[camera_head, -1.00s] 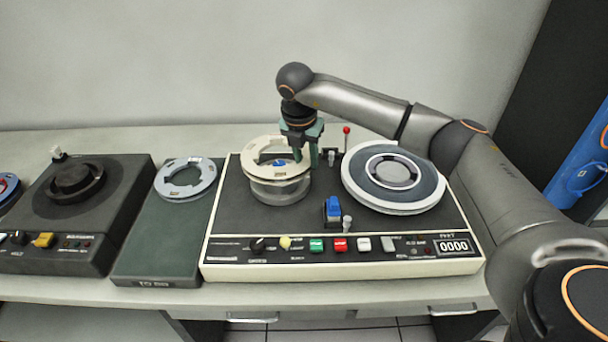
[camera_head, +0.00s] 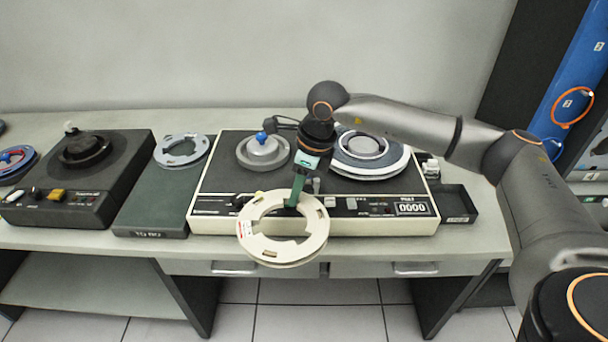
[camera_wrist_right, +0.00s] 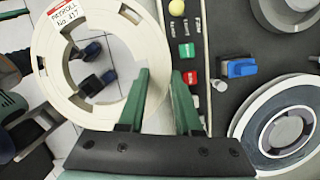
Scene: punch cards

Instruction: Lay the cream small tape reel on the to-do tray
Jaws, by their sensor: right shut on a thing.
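The cream small tape reel (camera_head: 313,231) is a flat ring with a red-and-white label. It hangs in the air before the front edge of the tape machine in the head view. My right gripper (camera_head: 292,203) is shut on its rim, on the machine side. The wrist view shows the reel (camera_wrist_right: 48,72) at the left and the two green fingers (camera_wrist_right: 158,78) at its rim. The dark green to-do tray (camera_head: 150,212) lies left of the machine, with a grey reel (camera_head: 181,150) at its back. My left gripper is not in view.
The tape machine (camera_head: 215,178) has a bare left hub (camera_head: 263,152) with a blue top and a large reel (camera_head: 370,158) on the right. A dark deck (camera_head: 80,165) stands left of the tray. The tray's front part is clear.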

